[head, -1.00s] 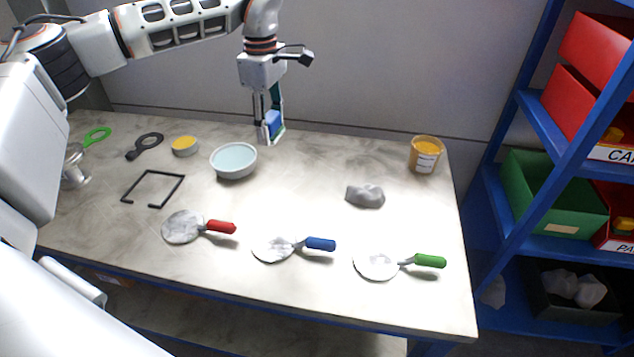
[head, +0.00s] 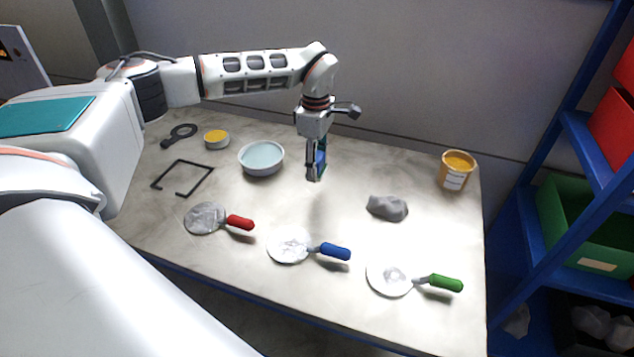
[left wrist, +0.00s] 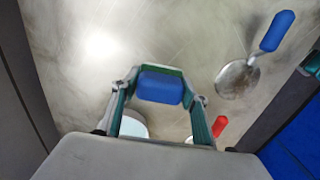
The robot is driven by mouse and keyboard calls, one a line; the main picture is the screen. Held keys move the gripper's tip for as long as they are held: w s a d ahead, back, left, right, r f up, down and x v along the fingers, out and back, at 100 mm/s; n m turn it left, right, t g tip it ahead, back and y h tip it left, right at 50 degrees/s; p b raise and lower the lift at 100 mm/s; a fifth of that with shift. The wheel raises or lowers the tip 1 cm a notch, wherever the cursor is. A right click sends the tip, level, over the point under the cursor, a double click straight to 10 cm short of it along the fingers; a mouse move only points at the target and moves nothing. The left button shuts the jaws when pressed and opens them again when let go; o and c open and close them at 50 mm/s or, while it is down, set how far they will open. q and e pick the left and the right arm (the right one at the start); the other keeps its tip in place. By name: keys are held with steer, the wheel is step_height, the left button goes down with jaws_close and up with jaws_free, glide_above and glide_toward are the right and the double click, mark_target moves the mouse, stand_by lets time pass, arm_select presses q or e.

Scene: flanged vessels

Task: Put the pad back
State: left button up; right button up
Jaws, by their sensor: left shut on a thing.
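The pad is a blue block with a dark green face; in the left wrist view the pad (left wrist: 161,88) sits between the two fingers. My left gripper (head: 315,174) is shut on it and holds it above the table, right of the pale blue bowl (head: 261,158). In the head view the fingers hide most of the pad (head: 321,160), and only a strip of blue shows. An empty black three-sided outline (head: 182,163) lies on the table left of the bowl. My right gripper is not in view.
Three round-bladed tools with red (head: 240,222), blue (head: 335,251) and green (head: 446,283) handles lie along the front of the table (head: 330,215). A grey lump (head: 387,207) and a yellow tub (head: 457,170) are at right. A yellow-topped tin (head: 216,139) stands at back left.

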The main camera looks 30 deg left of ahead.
mark_target(317, 192)
arm_select(q)
steer(key=shift+f, duration=3.5)
steer(key=shift+f, duration=0.15)
steer(key=o, duration=1.1)
steer(key=shift+c, duration=0.2)
step_height(317, 192, up, 12)
steer(key=shift+r+b, duration=0.2)
steer(key=shift+b, duration=0.15)
